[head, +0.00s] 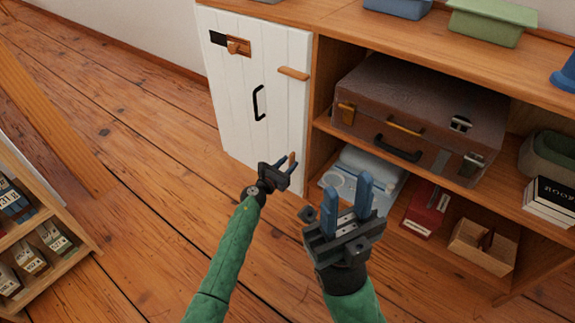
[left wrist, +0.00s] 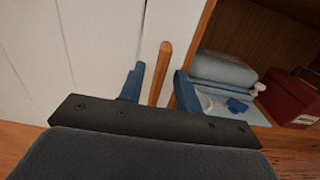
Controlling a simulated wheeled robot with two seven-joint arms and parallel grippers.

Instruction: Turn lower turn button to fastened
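The lower turn button is a small wooden bar (head: 291,158) low on the right edge of the white cabinet door (head: 240,120). In the left wrist view the bar (left wrist: 162,72) stands nearly upright, tilted slightly. My left gripper (head: 280,168) is open at the bar, which shows between its blue fingers in the left wrist view (left wrist: 158,82) with a visible gap on each side. I cannot tell how deep the bar sits between them. The upper turn button (head: 293,73) lies roughly crosswise at the door's right edge. My right gripper (head: 347,197) is open and empty, in front of the shelves.
The door has a black handle (head: 259,103) and a wooden latch (head: 236,46). The open shelves right of it hold a brown suitcase (head: 420,105), folded cloth (head: 372,162), a red box (head: 425,209) and a wooden box (head: 483,246). A small shelf unit (head: 75,226) stands at left.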

